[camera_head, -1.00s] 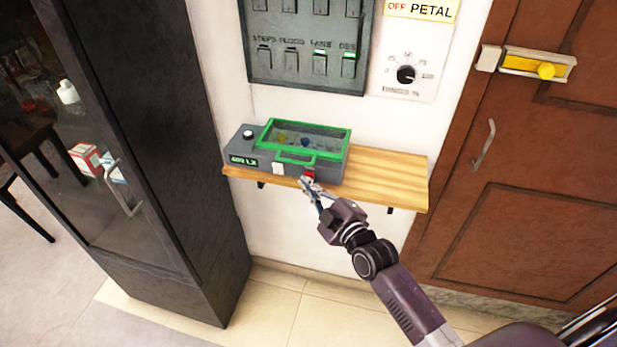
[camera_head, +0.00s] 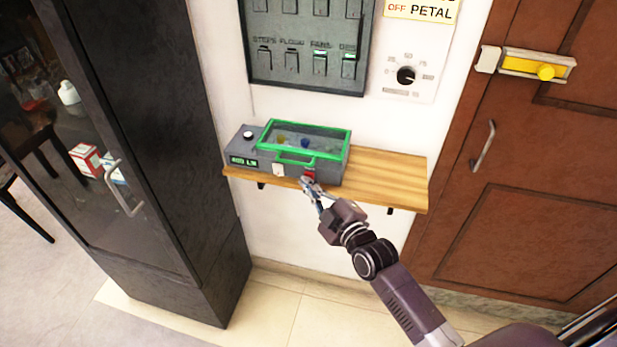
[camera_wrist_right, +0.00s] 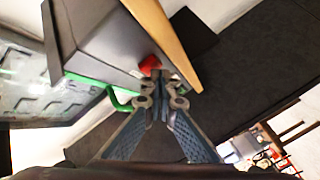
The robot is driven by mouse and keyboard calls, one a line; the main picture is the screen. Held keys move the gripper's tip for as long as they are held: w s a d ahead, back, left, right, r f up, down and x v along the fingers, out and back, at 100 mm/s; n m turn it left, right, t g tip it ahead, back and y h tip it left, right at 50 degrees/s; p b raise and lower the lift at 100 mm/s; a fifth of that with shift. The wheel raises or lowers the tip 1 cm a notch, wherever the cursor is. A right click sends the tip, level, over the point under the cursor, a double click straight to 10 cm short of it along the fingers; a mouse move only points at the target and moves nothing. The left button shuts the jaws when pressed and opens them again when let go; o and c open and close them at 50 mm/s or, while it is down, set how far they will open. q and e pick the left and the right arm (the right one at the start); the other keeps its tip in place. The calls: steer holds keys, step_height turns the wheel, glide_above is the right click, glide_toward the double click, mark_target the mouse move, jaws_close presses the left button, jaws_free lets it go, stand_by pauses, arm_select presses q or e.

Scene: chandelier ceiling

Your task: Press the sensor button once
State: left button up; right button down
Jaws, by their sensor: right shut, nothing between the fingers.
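A grey sensor box (camera_head: 240,172) with a green-framed clear lid sits on a wooden wall shelf. Its front has a small green-lit display, a white switch (camera_head: 279,169) and a red button (camera_head: 309,175). The red button also shows in the right wrist view (camera_wrist_right: 150,65), just beyond my fingertips. My right gripper (camera_head: 307,183) is shut and empty, its tips at the box's front by the red button and partly covering it. In the right wrist view the closed fingers (camera_wrist_right: 160,75) are close to the button; I cannot tell whether they touch. My left gripper is not in view.
The wooden shelf (camera_head: 390,180) is bare to the right of the box. A dark glass-door cabinet (camera_head: 180,150) stands left. A switch panel (camera_head: 305,75) and a dial (camera_head: 406,75) are on the wall above. A brown door (camera_head: 530,150) is at the right.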

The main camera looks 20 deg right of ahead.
steer(key=shift+s+a+p, duration=0.3)
steer(key=shift+s+a, duration=0.05)
steer(key=shift+s, duration=0.3)
steer(key=s+a+p, duration=0.1)
steer(key=s, duration=0.1)
steer(key=s+a+p, duration=0.1)
steer(key=s, duration=0.1)
steer(key=shift+a+p, duration=0.3)
steer(key=shift+a, duration=0.1)
stand_by(0.5)
